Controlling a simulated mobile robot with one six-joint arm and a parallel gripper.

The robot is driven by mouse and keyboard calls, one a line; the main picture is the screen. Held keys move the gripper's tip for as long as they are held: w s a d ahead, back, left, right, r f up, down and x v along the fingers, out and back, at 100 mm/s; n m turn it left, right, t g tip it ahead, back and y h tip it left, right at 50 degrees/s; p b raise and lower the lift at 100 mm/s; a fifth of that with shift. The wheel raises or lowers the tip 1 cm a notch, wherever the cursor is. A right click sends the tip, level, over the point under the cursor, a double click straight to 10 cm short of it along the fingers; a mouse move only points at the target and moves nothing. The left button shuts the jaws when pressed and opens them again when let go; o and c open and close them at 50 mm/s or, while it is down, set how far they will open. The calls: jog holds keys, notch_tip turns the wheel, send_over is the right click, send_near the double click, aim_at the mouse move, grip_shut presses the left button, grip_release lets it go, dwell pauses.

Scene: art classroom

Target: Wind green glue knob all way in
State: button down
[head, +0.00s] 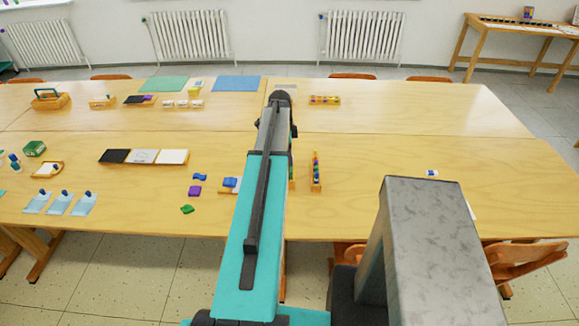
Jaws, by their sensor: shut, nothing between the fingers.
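I cannot make out a green glue knob for sure at this size. Small upright blue-topped pieces (15,164) stand at the left edge of the table and could be glue sticks; I cannot tell. Three light-blue sheets (37,204) nearby each bear a small dark-blue piece. A small green piece (187,209) lies near the front edge, left of my arm. A green box (35,148) sits at the far left. My teal arm reaches forward over the middle of the table; its dark far joint shows, but my gripper is not visible.
The long wooden table (420,150) is mostly bare on its right half. Left of my arm lie a purple piece (195,191), a blue piece (200,177) and a tray of black, grey and white pads (144,157). A narrow paint rack (316,172) stands just right of my arm.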

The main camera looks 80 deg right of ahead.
jog(key=shift+f, duration=0.35)
dwell(0.3)
jog(key=shift+r, duration=0.55)
dwell(0.3)
jog(key=c, duration=0.8)
grip_release()
jog(key=shift+o, duration=0.2)
